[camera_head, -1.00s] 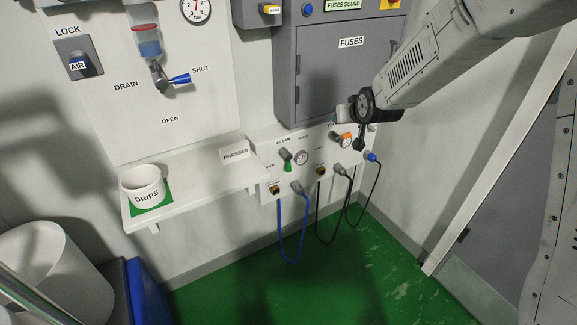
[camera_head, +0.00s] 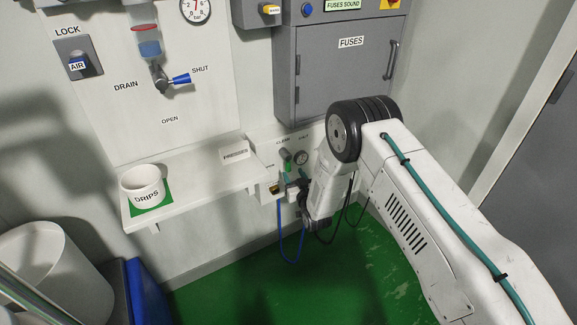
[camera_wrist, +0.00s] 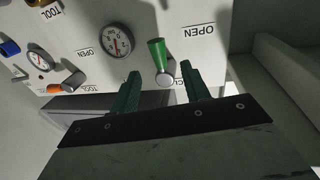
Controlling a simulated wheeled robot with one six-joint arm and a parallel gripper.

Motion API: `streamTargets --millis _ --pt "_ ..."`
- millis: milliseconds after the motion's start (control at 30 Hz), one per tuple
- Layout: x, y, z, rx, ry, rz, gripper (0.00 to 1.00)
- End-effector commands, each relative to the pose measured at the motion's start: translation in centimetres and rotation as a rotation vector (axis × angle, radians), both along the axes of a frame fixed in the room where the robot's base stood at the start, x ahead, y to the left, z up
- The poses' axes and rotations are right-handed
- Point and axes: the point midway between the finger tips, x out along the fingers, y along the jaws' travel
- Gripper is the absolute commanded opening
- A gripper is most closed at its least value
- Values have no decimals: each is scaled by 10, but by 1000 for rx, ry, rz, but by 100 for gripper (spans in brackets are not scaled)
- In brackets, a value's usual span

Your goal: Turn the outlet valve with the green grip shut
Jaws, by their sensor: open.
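The outlet valve has a green grip (camera_wrist: 157,52) on a round grey hub. In the wrist view the grip points up the picture, towards a level beside an upside-down OPEN label (camera_wrist: 198,29). In the head view the green grip (camera_head: 289,166) hangs down on the low white panel, under the shelf's right end. My gripper (camera_wrist: 160,68) is open, its two green fingers on either side of the valve in the wrist picture. It seems apart from the valve; the exact depth is unclear. In the head view my gripper (camera_head: 294,177) is just below the valve, partly hidden by my wrist.
A gauge (camera_wrist: 115,40) is beside the valve, and an orange-grip valve (camera_wrist: 74,83) is farther left in the wrist view. A blue hose (camera_head: 281,230) hangs below. The shelf (camera_head: 200,185) with a DRIPS cup (camera_head: 142,184) is left; a FUSES cabinet (camera_head: 340,80) is above.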

Motion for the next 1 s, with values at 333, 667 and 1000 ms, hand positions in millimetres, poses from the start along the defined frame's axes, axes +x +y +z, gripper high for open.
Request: streamTargets --millis 333,667,1000 --pt "50 20 0 0 0 0 46" --pt "61 25 0 -1 3 -1 46" --pt "61 25 1 -1 3 -1 3"
